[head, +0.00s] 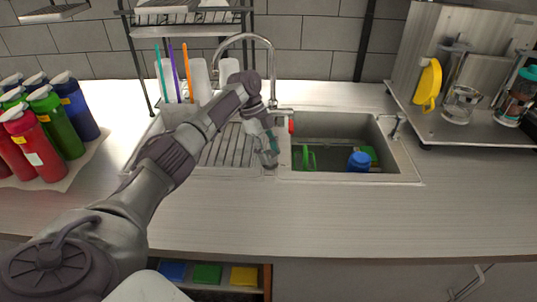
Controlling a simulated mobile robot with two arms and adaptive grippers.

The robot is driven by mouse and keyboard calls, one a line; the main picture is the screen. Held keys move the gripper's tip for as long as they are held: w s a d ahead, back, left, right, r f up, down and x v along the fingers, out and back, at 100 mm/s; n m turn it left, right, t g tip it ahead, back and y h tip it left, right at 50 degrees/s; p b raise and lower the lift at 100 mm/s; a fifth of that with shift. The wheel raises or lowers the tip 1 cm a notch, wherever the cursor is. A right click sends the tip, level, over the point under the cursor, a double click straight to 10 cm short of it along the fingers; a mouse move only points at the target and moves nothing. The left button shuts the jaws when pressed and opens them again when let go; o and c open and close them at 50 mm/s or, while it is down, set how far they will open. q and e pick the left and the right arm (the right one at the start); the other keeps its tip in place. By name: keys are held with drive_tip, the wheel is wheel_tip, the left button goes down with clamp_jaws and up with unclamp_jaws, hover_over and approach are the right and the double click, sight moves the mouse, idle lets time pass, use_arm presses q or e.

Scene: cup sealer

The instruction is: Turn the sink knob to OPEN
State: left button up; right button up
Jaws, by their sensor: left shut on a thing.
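The curved metal faucet (272,62) stands behind the sink. A red piece (291,125), which looks like the end of the sink knob, shows at its base, by the right basin's left edge. My left gripper (267,151) points down over the left, ribbed side of the sink, just left of the red piece and apart from it in the picture. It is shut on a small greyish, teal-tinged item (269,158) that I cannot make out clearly. My left forearm hides part of the sink's left side. My right gripper is not in view.
The right basin (330,121) holds a blue cup (359,161) and green items. Several bottles (45,150) stand on the left. The front counter is clear.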

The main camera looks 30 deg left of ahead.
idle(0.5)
use_arm(q)
drive_tip(key=o, duration=1.1)
drive_tip(key=shift+d, duration=0.1)
drive_tip(key=shift+o, duration=0.2)
drive_tip(key=v, duration=1.2)
